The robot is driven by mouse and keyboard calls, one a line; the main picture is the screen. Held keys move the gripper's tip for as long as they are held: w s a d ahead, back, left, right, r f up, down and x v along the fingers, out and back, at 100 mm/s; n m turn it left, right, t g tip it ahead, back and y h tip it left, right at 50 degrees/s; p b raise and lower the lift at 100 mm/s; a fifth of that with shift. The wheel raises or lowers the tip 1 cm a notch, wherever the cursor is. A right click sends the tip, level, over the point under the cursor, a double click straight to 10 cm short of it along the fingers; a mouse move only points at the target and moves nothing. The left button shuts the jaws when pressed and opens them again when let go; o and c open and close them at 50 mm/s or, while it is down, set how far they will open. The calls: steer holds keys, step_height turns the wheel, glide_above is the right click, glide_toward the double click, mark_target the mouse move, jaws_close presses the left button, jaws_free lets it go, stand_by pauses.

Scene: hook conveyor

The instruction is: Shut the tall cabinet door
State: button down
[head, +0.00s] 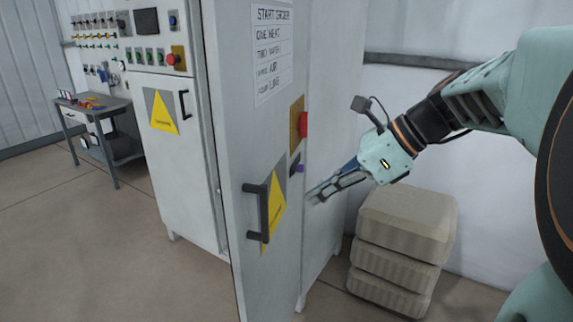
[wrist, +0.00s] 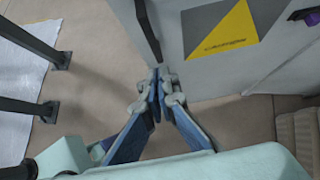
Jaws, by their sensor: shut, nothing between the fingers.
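The tall cabinet door (head: 245,140) is a pale grey panel standing in the middle of the head view. It bears a black bar handle (head: 262,212), a yellow triangle label and a lettered sheet. My gripper (head: 312,198) is to the right of the handle, near the right edge of the panel. In the wrist view my gripper (wrist: 160,85) has its fingers together and empty, beside the pale panel (wrist: 195,75) with the yellow triangle. A dark bar (wrist: 148,28) stands just beyond the fingertips. I cannot tell whether the fingers touch the door, or how far it stands open.
Stacked beige sacks (head: 400,245) stand on the floor at the right, below my arm. A white control cabinet (head: 160,130) with buttons is at the left. A grey workbench (head: 95,110) stands farther left. The floor in front at left is clear.

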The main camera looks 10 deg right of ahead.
steer(key=w+a+f, duration=0.2)
steer(key=a, duration=0.4)
steer(key=shift+w+a+f, duration=0.15)
steer(key=shift+w+f, duration=0.15)
steer(key=shift+f, duration=0.05)
